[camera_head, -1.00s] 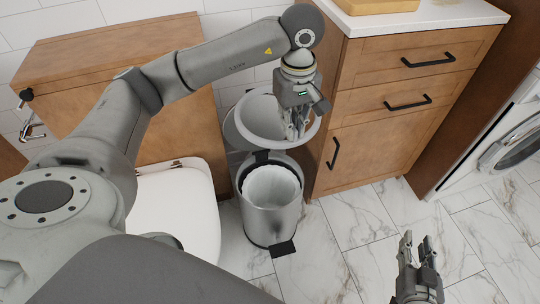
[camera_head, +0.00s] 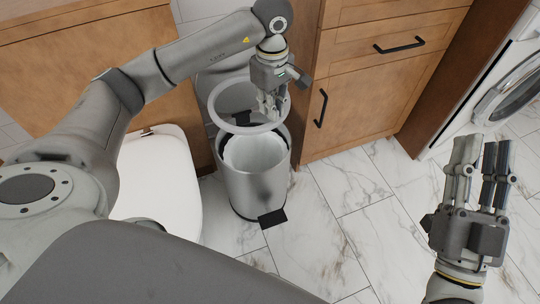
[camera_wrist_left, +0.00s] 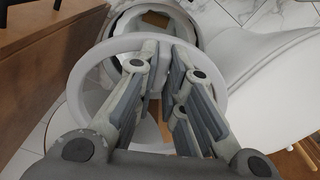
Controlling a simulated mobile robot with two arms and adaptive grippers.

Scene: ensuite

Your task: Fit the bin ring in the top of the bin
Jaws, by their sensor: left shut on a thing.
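The bin (camera_head: 258,190) is a grey metal cylinder standing upright on the floor, its top open and a pale liner (camera_head: 255,153) inside. A black pedal (camera_head: 272,218) sticks out at its foot. The bin ring (camera_head: 213,112) is a pale grey hoop. My left gripper (camera_head: 268,112) is shut on the ring's right side and holds it above and slightly behind the bin's mouth, apart from its near rim. In the left wrist view the ring (camera_wrist_left: 82,85) loops around my left gripper's fingers (camera_wrist_left: 162,62). My right gripper (camera_head: 478,150) is open and empty, at the right.
A wooden cabinet (camera_head: 350,105) with black handles stands right of and behind the bin. A white toilet lid (camera_head: 160,175) is close on the left, with a wooden panel (camera_head: 70,60) behind. A washing machine (camera_head: 505,90) is at far right. The marble floor (camera_head: 340,215) in front is clear.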

